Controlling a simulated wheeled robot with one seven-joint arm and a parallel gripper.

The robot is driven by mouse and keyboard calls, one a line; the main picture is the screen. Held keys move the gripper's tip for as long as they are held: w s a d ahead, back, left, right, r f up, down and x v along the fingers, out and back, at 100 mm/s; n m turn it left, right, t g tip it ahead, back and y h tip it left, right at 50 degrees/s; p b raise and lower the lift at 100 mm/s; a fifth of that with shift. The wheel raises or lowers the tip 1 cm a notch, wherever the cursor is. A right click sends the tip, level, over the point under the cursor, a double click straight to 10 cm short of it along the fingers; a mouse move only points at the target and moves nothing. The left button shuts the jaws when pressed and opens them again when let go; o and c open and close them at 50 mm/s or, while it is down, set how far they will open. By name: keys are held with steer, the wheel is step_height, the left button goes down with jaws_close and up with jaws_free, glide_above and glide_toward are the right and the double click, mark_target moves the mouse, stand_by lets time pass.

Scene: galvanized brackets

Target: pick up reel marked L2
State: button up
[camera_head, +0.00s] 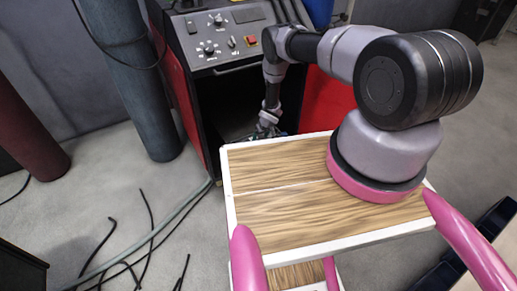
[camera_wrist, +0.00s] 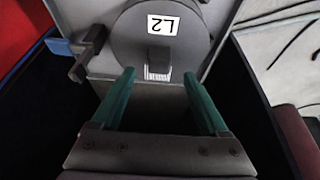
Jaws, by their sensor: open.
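The reel marked L2 (camera_wrist: 185,48) is a dark grey round disc with a white label, at the top middle of the wrist view. The label reads L2 and appears upside down. My gripper (camera_wrist: 160,75) is open, with two green fingers pointing toward the reel's lower part. Whether the fingers are beside the reel or short of it is hard to tell. In the head view my gripper (camera_head: 266,130) reaches down into the dark opening of the cabinet, small and partly hidden. The reel cannot be made out there.
The black and red cabinet (camera_head: 222,45) has a knobbed control panel above its opening. Dark walls flank my gripper inside. A blue-tipped dark bracket (camera_wrist: 72,50) is left of the reel. A grey cylinder (camera_head: 140,90) stands left of the cabinet, and cables (camera_head: 150,235) lie on the floor.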

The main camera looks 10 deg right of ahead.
steer(key=shift+x, duration=1.8)
steer(key=shift+w, duration=0.1)
jaws_close()
steer(key=shift+w+r, duration=0.1)
